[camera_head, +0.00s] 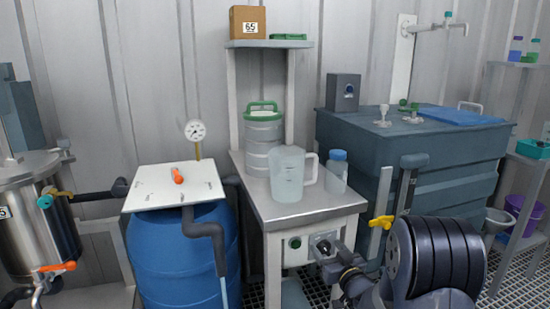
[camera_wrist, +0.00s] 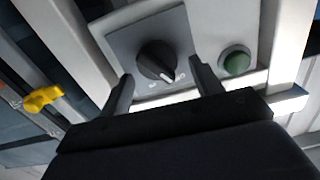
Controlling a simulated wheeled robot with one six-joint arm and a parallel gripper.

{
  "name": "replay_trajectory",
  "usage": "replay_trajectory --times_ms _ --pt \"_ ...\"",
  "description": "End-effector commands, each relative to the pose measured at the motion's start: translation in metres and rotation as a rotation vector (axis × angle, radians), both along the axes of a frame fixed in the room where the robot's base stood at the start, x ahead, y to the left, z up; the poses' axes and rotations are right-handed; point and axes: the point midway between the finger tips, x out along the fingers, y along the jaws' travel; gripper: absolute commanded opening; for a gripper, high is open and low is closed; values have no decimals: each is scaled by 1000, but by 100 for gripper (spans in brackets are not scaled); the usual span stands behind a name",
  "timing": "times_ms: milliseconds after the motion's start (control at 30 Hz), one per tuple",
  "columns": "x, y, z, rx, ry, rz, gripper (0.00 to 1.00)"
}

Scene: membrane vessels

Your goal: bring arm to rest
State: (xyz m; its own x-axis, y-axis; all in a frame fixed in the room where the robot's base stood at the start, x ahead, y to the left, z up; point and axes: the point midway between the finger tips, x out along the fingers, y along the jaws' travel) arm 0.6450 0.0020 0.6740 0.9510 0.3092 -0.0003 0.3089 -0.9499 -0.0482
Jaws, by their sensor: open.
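My gripper (camera_wrist: 160,78) is open and empty in the wrist view. Its two fingers stand apart, one to each side below a black rotary knob (camera_wrist: 157,58) with a white pointer mark. The knob sits on a grey plate, and a gap shows between it and the fingers' base; I cannot tell whether the fingertips touch the plate. In the head view my gripper (camera_head: 335,262) is at the front panel of the metal bench (camera_head: 310,208), low on the right, partly covering the knob (camera_head: 324,246). My dark arm reaches there from the lower right.
A green button (camera_wrist: 235,62) is right of the knob. A yellow valve handle (camera_head: 381,222) is close to my arm. On the bench stand a clear jug (camera_head: 288,178), a blue-capped bottle (camera_head: 337,172) and a green-lidded canister (camera_head: 262,140). A blue barrel (camera_head: 180,255) and dark tank (camera_head: 450,150) flank it.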

Motion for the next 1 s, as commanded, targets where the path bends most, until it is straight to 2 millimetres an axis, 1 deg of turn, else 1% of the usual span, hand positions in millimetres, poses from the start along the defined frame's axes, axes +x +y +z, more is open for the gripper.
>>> replay_trajectory --times_ms 33,633,700,1000 --pt "0 -1 5 34 13 -1 62" --pt "2 -5 3 458 151 -1 62" --pt "-13 -11 -1 458 151 -4 62" --pt "-66 -28 -1 455 148 -3 62"
